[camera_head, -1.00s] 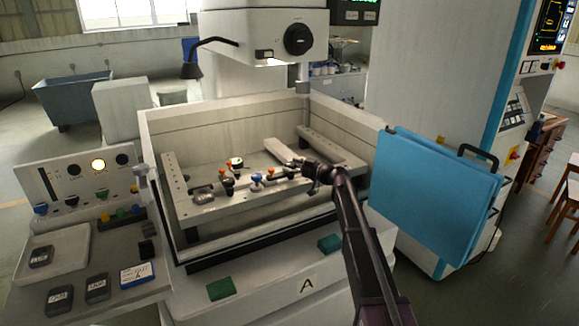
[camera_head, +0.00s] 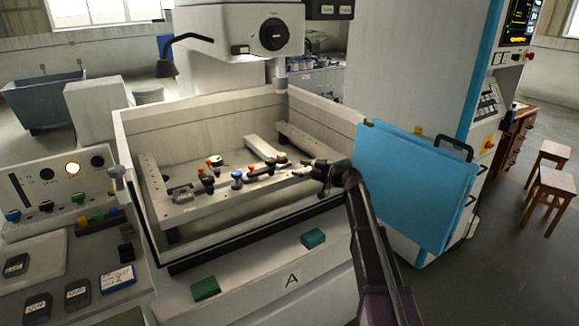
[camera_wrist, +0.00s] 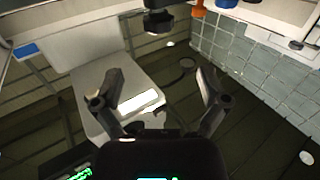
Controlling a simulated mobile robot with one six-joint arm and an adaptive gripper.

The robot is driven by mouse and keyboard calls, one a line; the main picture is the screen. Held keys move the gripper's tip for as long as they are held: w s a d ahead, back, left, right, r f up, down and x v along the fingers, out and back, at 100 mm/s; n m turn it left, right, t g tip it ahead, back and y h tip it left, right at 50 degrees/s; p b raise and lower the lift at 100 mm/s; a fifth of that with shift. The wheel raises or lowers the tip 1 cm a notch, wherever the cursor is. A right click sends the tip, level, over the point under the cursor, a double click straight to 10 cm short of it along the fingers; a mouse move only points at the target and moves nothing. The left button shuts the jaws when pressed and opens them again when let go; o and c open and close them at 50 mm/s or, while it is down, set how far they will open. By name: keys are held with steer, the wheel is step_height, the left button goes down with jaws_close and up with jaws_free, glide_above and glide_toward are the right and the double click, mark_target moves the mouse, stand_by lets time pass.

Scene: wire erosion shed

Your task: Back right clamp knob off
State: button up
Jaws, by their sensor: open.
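Several clamps with coloured knobs sit along the bar in the machine's tank (camera_head: 125,150). I cannot tell for sure which is the back right one. My gripper (camera_head: 306,170) is just right of the row, over the tank's right part. In the wrist view its fingers (camera_wrist: 158,86) are spread and empty. A dark knob-like part (camera_wrist: 158,20) is beyond them, apart from both, beside an orange knob (camera_wrist: 198,10).
The tank's walls surround the clamps. A blue folded panel (camera_head: 415,185) stands right of the tank, close to my arm. A control desk (camera_head: 95,250) with dark blocks is at the left. Two green blocks (camera_head: 205,288) (camera_head: 313,238) sit on the front ledge.

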mark_target(275, 163)
steer(key=shift+s+d, duration=0.2)
steer(key=shift+d, duration=0.1)
steer(key=shift+s, duration=0.1)
steer(key=shift+s+f+m+t+h, duration=0.15)
steer(key=shift+s+m+t+h, duration=1.2)
steer(key=shift+s+t, duration=0.6)
steer(key=shift+w+a, duration=0.1)
steer(key=shift+w, duration=0.15)
steer(key=x, duration=1.3)
steer(key=shift+w+a, duration=0.2)
steer(key=shift+w, duration=0.05)
steer(key=c, duration=1.1)
